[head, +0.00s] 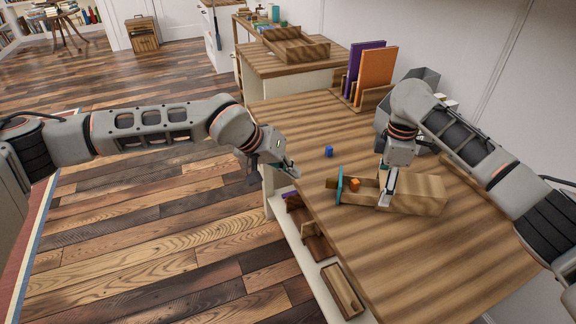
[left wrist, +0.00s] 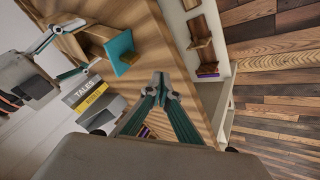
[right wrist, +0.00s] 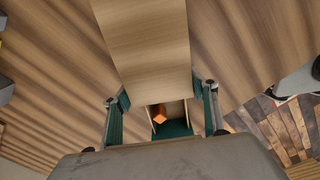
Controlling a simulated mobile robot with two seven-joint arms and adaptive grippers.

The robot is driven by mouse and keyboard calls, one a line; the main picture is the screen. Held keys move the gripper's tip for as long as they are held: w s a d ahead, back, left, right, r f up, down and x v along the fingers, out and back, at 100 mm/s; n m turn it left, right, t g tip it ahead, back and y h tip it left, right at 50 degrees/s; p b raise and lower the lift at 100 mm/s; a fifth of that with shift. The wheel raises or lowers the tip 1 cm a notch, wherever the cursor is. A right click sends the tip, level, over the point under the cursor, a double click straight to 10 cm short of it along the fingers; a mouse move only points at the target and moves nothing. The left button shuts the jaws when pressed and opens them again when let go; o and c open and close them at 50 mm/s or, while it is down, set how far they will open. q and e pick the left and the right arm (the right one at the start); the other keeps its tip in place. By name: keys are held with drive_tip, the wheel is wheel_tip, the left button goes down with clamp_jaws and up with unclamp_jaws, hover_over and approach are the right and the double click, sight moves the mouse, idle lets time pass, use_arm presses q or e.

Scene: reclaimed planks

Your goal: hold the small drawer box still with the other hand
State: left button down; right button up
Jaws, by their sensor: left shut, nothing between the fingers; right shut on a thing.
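The small wooden drawer box (head: 422,193) lies on the plank-topped table. Its drawer is pulled out to the left, with a teal front (head: 340,184) and an orange cube (head: 355,185) inside. My right gripper (head: 386,195) comes down over the box near its drawer end. In the right wrist view its fingers (right wrist: 165,95) stand on both sides of the box (right wrist: 145,45), shut on it. My left gripper (head: 292,170) is shut and empty at the table's left edge, apart from the drawer front. In the left wrist view its fingertips (left wrist: 160,88) meet below the teal front (left wrist: 121,52).
A small blue cube (head: 329,152) stands on the table behind the drawer. Purple and orange books (head: 375,75) stand in a wooden holder at the back. Open shelves with wooden pieces (head: 316,243) lie below the left edge. The table's front is clear.

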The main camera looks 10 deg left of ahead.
use_arm(q)
drive_tip(key=x, duration=0.5)
drive_tip(key=shift+d, duration=0.2)
drive_tip(key=shift+d+r, duration=0.2)
drive_tip(key=shift+d, duration=1.55)
drive_tip(key=shift+d, duration=0.1)
approach(362, 191)
drive_tip(key=x, duration=0.4)
drive_tip(key=shift+w+f, duration=0.1)
use_arm(e)
drive_tip(key=shift+a, duration=0.1)
use_arm(q)
drive_tip(key=shift+d, duration=0.1)
